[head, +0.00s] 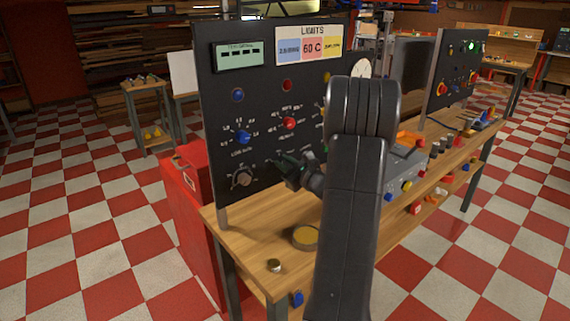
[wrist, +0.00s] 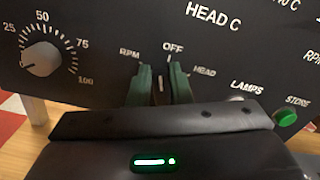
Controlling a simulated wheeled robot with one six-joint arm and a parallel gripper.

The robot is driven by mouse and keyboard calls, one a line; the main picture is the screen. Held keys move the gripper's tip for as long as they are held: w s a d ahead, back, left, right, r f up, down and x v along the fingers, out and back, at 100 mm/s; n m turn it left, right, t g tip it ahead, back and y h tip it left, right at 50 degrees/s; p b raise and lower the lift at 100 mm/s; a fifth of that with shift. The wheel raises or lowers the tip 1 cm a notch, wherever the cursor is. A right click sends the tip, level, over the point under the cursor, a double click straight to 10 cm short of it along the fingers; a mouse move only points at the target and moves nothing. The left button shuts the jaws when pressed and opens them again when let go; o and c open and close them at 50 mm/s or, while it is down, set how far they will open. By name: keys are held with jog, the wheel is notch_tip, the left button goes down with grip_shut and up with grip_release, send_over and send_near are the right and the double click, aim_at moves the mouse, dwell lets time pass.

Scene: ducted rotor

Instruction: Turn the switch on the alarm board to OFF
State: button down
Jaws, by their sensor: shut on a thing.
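A black upright board (head: 219,120) with a LIMITS sign stands on the near wooden bench; I cannot read the name alarm on it. My gripper (head: 281,162) is at its lower part. In the wrist view, the green fingers of my gripper (wrist: 162,84) are shut on a switch (wrist: 161,86) set below the labels RPM, OFF and HEAD. The fingers hide most of the switch. A short pale mark shows between them, nearly upright, below and slightly left of the word OFF (wrist: 173,48).
A dial knob (wrist: 41,59) with a scale to 100 is left of the switch. A green STORE button (wrist: 285,117) is to its right. A round dish (head: 305,237) and a small tin (head: 274,265) lie on the bench. A second black board (head: 437,90) stands farther right.

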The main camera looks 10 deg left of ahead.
jog(key=shift+w+d+r+m+p, duration=0.15)
jog(key=shift+m+p, duration=0.25)
jog(key=shift+m, duration=0.7)
jog(key=shift+w+d+m+p, duration=0.15)
jog(key=shift+m+p, duration=0.15)
jog(key=shift+m, duration=0.7)
jog(key=c, duration=1.3)
grip_release()
jog(key=b+v, duration=0.1)
jog(key=v, duration=1.3)
jog(key=shift+b, duration=0.4)
